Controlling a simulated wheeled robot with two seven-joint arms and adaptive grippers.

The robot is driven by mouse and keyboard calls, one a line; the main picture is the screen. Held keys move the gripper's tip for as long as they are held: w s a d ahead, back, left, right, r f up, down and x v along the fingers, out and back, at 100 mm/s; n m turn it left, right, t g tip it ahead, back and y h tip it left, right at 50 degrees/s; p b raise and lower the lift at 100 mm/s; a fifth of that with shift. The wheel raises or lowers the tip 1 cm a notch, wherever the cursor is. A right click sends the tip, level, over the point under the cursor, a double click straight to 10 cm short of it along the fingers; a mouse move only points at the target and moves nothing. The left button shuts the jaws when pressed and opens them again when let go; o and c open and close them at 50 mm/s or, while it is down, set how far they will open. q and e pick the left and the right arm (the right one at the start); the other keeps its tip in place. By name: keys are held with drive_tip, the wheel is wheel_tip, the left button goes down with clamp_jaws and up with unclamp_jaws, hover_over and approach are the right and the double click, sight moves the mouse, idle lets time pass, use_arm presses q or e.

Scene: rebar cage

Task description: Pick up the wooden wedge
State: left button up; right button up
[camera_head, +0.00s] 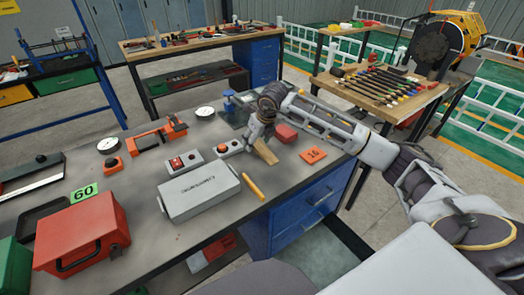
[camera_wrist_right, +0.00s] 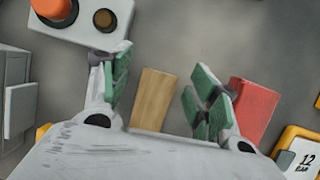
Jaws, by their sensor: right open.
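The wooden wedge (camera_head: 266,154) lies on the grey workbench (camera_head: 150,240) near its right side. It is tan, and in the right wrist view the wedge (camera_wrist_right: 153,99) shows between the two green-padded fingers. My right gripper (camera_head: 259,138) points down over the wedge and partly covers it in the head view. In the right wrist view the gripper (camera_wrist_right: 163,88) is open, with one finger on each side of the wedge and a visible gap to both. The wedge's lower end is hidden behind the gripper body. My left gripper is not in view.
A red block (camera_head: 286,133) lies close beside the right finger. A button box (camera_head: 229,148) stands on the other side. A red toolbox (camera_head: 80,238) stands at the left front.

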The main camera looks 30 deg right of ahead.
idle(0.4)
drive_tip(key=c, duration=1.1)
drive_tip(key=shift+r, duration=0.1)
wheel_tip(320, 180, up, 10)
idle(0.6)
